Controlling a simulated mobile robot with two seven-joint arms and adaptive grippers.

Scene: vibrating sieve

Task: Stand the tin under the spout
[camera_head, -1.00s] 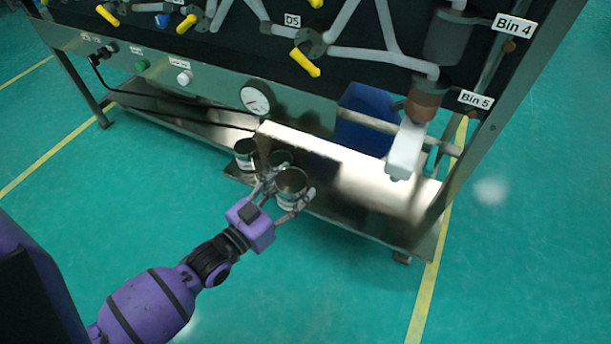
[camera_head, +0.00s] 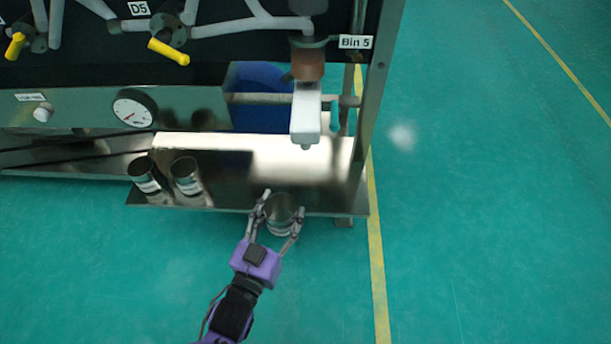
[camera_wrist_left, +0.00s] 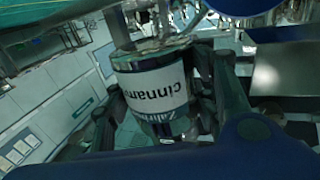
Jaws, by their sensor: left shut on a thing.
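My left gripper (camera_head: 277,221) is shut on a metal tin (camera_head: 283,213), held near the front edge of the steel shelf. In the left wrist view the tin (camera_wrist_left: 155,85) sits between the fingers and its white label reads "cinnam…", the rest being hidden. The spout (camera_head: 306,115), a white block-shaped outlet below the Bin 5 label, hangs over the shelf, up and slightly right of the held tin in the head view. My right gripper is not in view.
Two other open tins, one (camera_head: 144,173) and another (camera_head: 186,176), stand on the left part of the shelf (camera_head: 235,192). A blue bin (camera_head: 258,80) is behind the shelf. A frame post (camera_head: 376,90) bounds the right side. The shelf beneath the spout looks clear.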

